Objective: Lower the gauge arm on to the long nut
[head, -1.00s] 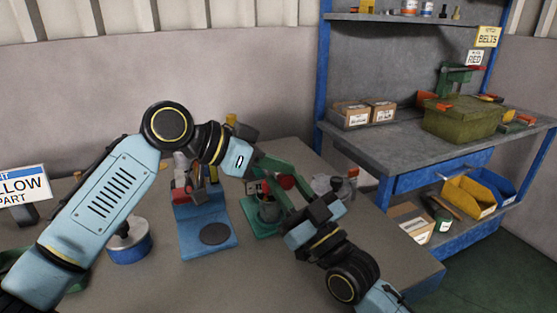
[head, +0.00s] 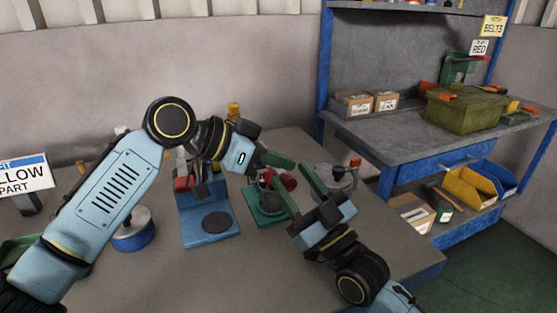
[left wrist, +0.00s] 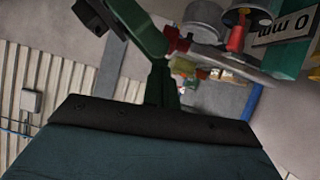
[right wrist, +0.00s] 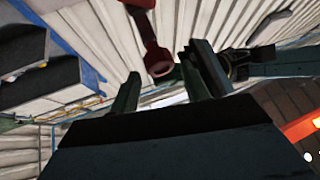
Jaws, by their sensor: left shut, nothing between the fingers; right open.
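The green gauge stand (head: 262,217) is on the table, with a grey metal piece on its base. A red knob-ended part (head: 288,181), seemingly the gauge arm, shows above it; it also appears between the right fingers in the right wrist view (right wrist: 157,55). A "0 mm" plate (left wrist: 283,28) shows in the left wrist view. My left gripper (head: 278,161) is shut and empty, just above the red part. My right gripper (head: 293,182) is open, its fingers either side of the red end; contact is unclear. I cannot pick out the long nut with certainty.
A blue stand with a dark disc (head: 216,222) is left of the green stand. A grey round pot (head: 338,182) stands close on the right. A blue tin (head: 134,232) is at left. The front of the table is clear.

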